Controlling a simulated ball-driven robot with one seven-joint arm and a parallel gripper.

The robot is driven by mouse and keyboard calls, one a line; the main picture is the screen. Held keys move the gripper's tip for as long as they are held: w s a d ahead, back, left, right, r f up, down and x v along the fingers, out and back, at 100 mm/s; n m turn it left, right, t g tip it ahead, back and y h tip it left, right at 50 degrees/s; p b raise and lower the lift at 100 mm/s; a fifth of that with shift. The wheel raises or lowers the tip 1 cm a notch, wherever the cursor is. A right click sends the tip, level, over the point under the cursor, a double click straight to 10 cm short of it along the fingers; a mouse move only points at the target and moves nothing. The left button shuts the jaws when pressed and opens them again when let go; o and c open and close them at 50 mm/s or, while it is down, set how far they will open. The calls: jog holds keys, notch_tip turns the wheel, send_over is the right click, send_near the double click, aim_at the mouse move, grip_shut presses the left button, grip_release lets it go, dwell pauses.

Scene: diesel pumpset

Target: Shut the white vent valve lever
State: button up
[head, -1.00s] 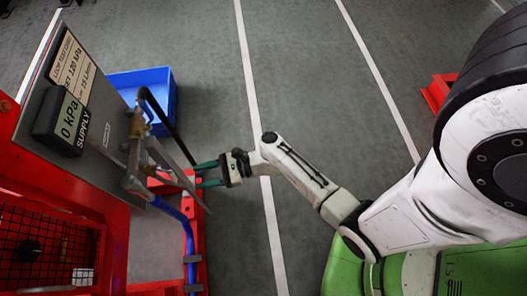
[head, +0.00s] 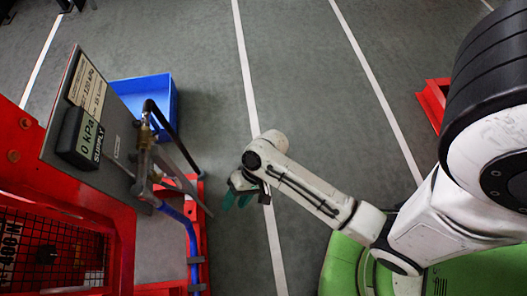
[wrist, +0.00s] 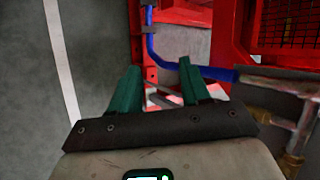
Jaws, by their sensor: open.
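A long pale grey lever (head: 188,187) slants down and right from the brass and grey pipework (head: 145,160) beside the panel; I take it to be the vent valve lever. My gripper (head: 235,198) has teal fingers pointing down, and stands to the right of the lever's lower end, apart from it. In the wrist view my gripper (wrist: 158,72) is open, with its fingers spread and nothing clearly held. Pale strips show low between the fingers there, partly hidden; I cannot tell whether they are the lever.
A panel with a "0 kPa SUPPLY" display (head: 80,137) stands at the left, above the red frame (head: 60,195). A blue hose (head: 190,235) runs down the frame. A black pipe (head: 175,135) and a blue bin (head: 165,95) are behind.

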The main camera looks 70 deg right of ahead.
jog(key=s+d+r+n+g+h+p, duration=0.2)
jog(key=s+d+r+n+h, duration=0.4)
jog(key=r, duration=0.4)
jog(key=shift+d+n+p, duration=0.2)
jog(key=shift+n+p, duration=0.25)
jog(key=shift+n, duration=0.25)
jog(key=shift+c, duration=0.5)
